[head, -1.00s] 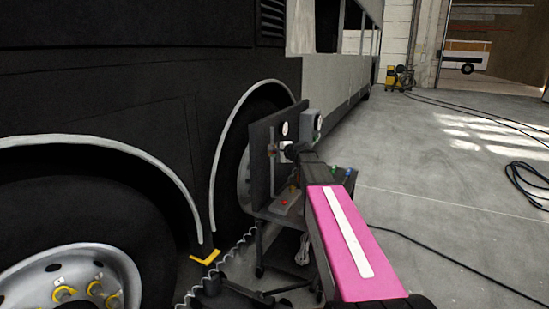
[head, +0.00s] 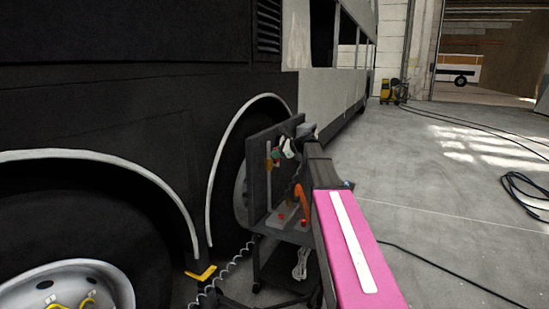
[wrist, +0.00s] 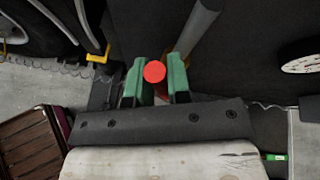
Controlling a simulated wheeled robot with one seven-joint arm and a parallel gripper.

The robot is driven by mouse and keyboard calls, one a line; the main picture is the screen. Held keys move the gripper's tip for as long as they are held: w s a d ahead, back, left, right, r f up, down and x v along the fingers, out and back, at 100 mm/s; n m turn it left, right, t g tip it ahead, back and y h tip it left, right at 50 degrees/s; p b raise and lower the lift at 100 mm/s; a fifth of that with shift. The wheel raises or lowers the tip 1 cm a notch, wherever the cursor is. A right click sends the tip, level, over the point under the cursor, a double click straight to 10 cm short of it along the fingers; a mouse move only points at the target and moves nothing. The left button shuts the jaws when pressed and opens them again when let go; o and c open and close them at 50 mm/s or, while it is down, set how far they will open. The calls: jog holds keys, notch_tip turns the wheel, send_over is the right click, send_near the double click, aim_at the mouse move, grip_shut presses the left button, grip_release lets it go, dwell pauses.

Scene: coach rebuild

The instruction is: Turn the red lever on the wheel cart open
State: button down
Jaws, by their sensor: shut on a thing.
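The wheel cart (head: 259,181) stands beside the bus wheel, with a dark upright panel on it. In the wrist view, the red lever (wrist: 155,72) shows as a round red end between the two green finger pads of my gripper (wrist: 156,80). The pads sit on either side of it, and my gripper is shut on it. The rest of the lever is hidden below its end. In the head view, my gripper (head: 287,149) is at the panel's face, small and partly hidden by my arm, so the lever's angle cannot be told there.
A grey pipe (wrist: 197,27) rises close to the right finger, and a white dial (wrist: 303,57) is at the right. Red buttons (head: 281,216) are on the cart's shelf. The black bus (head: 120,110) blocks the left. Cables cross the open floor (head: 440,190) at right.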

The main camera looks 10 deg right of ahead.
jog(key=shift+w+d+r+m+g+y, duration=0.1)
jog(key=shift+w+d+m+g+y, duration=0.25)
jog(key=shift+w+m, duration=0.25)
jog(key=shift+w+d+r+m+g+y, duration=0.1)
jog(key=shift+w+d+m+g+y, duration=0.15)
jog(key=shift+w+d+m+y, duration=0.25)
jog(key=c, duration=1.1)
grip_release()
jog(key=v, duration=1)
jog(key=shift+s+d+r, duration=0.15)
jog(key=shift+d+r, duration=0.05)
jog(key=shift+r, duration=0.1)
